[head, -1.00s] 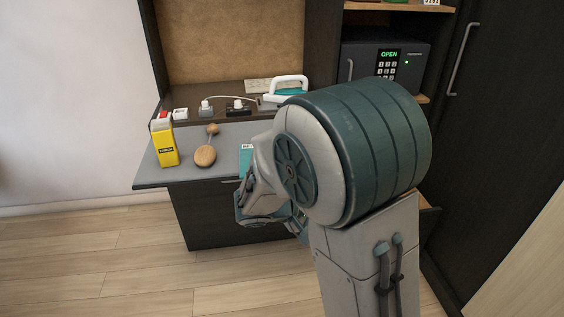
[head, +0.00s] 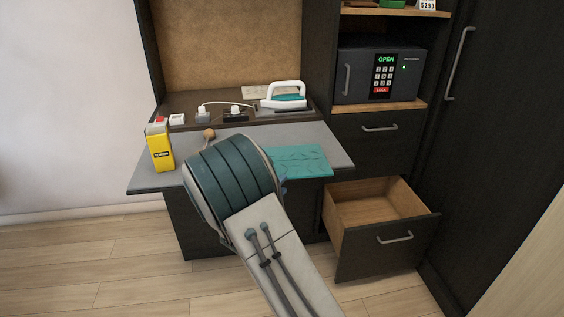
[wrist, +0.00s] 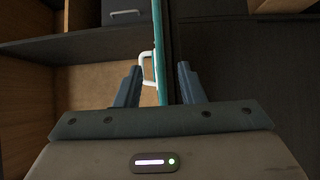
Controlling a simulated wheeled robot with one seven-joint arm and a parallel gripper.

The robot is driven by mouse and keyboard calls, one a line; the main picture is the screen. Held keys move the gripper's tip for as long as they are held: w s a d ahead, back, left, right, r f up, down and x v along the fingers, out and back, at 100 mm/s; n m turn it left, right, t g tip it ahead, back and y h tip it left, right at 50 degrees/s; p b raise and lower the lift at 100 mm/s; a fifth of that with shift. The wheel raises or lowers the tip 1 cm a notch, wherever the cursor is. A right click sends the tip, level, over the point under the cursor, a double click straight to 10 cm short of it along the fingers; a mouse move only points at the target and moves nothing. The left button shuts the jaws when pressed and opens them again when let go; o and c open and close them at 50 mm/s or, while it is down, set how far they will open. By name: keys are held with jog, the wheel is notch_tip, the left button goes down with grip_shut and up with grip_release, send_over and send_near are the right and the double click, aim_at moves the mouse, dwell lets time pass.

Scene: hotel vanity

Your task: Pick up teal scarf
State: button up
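The teal scarf (head: 298,160) lies flat and folded on the grey board, at its right side near the front edge in the head view. In the wrist view the scarf (wrist: 162,40) shows edge-on as a thin teal strip. My gripper (wrist: 158,85) is open, with one finger on each side of that strip and gaps between. I cannot tell how far the strip reaches between the fingertips. In the head view my arm hides most of the gripper, at the scarf's left end.
A white and teal iron (head: 284,96) stands behind the scarf. A yellow box (head: 160,149) is at the board's (head: 148,178) left, and a wooden brush (head: 209,134) is partly hidden by my arm. An open, empty-looking drawer (head: 385,237) juts out at lower right, below the safe (head: 362,75).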

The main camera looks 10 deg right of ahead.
aim_at(289, 179)
jog(key=shift+p+x, duration=0.45)
jog(key=shift+x, duration=2.55)
jog(key=shift+s, duration=0.15)
grip_shut()
